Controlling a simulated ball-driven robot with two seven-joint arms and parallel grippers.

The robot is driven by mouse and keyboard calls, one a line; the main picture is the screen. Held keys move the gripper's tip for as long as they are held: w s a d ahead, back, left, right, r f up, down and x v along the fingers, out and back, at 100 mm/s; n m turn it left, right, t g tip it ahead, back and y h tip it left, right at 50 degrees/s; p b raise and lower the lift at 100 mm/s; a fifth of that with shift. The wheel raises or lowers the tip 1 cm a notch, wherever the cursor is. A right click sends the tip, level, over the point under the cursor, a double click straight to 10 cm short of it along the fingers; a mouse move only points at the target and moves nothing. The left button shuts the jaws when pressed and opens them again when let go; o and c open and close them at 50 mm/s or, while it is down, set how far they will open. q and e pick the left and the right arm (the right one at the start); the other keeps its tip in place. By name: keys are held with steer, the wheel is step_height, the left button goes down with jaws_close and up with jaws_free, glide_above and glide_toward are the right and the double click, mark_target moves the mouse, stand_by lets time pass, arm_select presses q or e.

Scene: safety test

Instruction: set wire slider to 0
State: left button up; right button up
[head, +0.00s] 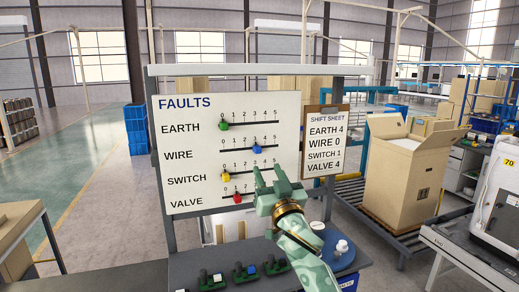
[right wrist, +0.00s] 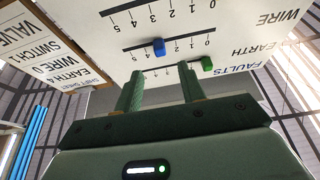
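The white FAULTS board (head: 180,147) carries labelled horizontal sliders with scales from 0 to 5. The blue WIRE slider knob (head: 257,149) sits at about 3; it also shows in the right wrist view (right wrist: 159,47). The green EARTH knob (head: 225,126) is at 0, the yellow SWITCH knob (head: 226,177) near 0, the red VALVE knob (head: 237,197) near 1. My right gripper (head: 268,172) is open and empty, below the blue knob in the head view. In the wrist view its fingers (right wrist: 160,80) stand apart, with the blue knob beyond the gap. My left gripper is out of view.
A shift sheet (head: 324,142) right of the board reads EARTH 4, WIRE 0, SWITCH 1, VALVE 4. Below are small green-and-black devices (head: 245,271) and a blue round tray (head: 341,262) with white items. A large cardboard box (head: 402,180) stands to the right.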

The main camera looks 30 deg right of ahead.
mark_target(258, 152)
steer(key=p+x, duration=0.1)
steer(key=x, duration=0.7)
steer(key=shift+w+d, duration=0.1)
steer(key=shift+w, duration=0.05)
jaws_close()
